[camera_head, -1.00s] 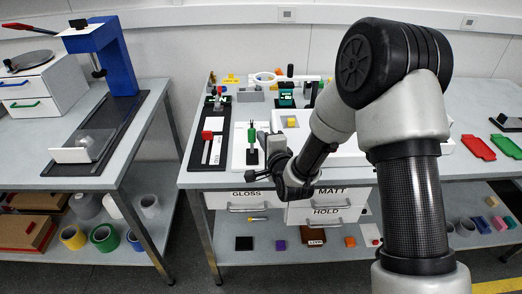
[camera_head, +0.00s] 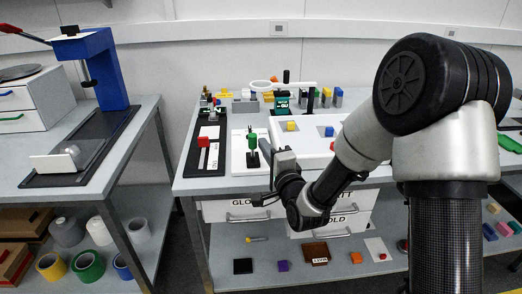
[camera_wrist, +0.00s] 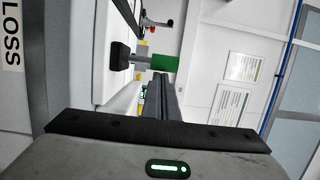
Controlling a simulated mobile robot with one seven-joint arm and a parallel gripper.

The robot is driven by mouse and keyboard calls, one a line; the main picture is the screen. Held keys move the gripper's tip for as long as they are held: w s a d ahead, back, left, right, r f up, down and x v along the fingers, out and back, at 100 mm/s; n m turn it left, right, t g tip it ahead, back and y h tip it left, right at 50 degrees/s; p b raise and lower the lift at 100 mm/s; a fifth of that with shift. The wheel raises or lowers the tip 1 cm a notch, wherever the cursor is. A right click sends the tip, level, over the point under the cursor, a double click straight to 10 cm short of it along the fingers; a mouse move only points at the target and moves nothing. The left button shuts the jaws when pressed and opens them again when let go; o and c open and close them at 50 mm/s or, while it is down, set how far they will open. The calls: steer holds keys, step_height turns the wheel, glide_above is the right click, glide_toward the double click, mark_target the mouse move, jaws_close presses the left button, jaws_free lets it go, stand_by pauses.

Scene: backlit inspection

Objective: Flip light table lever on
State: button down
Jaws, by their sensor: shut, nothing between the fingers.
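A lever with a green handle (camera_head: 252,141) on a grey stem and black base stands upright on a white plate, left of the white light table panel (camera_head: 312,141). In the wrist view the green handle (camera_wrist: 164,63) points right from its black base (camera_wrist: 120,56). My gripper (camera_head: 265,150) is shut and empty, just right of the lever in the head view. In the wrist view its closed fingertips (camera_wrist: 157,78) are close to the green handle; whether they touch it I cannot tell.
A red-handled slider (camera_head: 204,142) on a black strip stands left of the lever. Drawers (camera_head: 236,211) are below the tabletop. A blue press (camera_head: 104,70) stands on the left bench.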

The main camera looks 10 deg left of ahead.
steer(key=shift+s+a+f+b, duration=0.2)
steer(key=shift+s+f+b, duration=0.4)
steer(key=shift+s+b, duration=0.4)
stand_by(2.9)
steer(key=shift+w, duration=0.2)
